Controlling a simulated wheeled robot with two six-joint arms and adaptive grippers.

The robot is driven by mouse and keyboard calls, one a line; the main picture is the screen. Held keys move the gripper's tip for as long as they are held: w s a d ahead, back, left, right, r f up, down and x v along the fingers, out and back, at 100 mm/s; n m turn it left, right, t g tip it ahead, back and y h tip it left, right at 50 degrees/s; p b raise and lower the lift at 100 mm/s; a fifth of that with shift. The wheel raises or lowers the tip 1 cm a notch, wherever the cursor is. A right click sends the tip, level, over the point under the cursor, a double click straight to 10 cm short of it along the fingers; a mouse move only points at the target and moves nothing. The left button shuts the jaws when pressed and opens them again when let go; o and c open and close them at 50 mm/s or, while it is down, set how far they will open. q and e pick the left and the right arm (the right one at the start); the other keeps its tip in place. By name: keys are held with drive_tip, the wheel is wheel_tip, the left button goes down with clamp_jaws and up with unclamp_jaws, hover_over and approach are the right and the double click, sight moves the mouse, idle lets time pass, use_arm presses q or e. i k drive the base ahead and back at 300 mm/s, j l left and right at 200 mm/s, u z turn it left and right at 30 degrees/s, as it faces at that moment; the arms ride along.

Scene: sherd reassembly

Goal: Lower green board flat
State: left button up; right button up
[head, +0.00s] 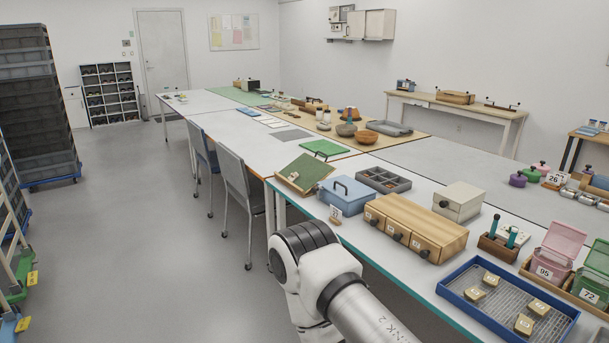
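A green board (306,171) with a pale wooden edge sits near the left edge of the white table, left of a blue lidded box. It looks tilted, its face sloping toward the aisle. A small pale knob or tag shows on its face. A second, brighter green board (324,148) with a dark handle lies flat farther back. Neither of my grippers is in view. One of my arm links crosses the bottom centre, in front of the table edge.
The blue box (346,197), a grey compartment tray (383,180) and a wooden drawer unit (416,226) stand right of the tilted board. A blue-rimmed tray (450,290) is nearer. Grey chairs (240,185) stand along the left side.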

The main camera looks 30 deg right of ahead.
sight(311, 169)
drive_tip(key=i+l+z, duration=0.3)
drive_tip(key=i, duration=1.1)
drive_tip(key=i+l+z, duration=0.25)
drive_tip(key=i, duration=1.15)
drive_tip(key=k+j, duration=0.05)
drive_tip(key=j, duration=0.05)
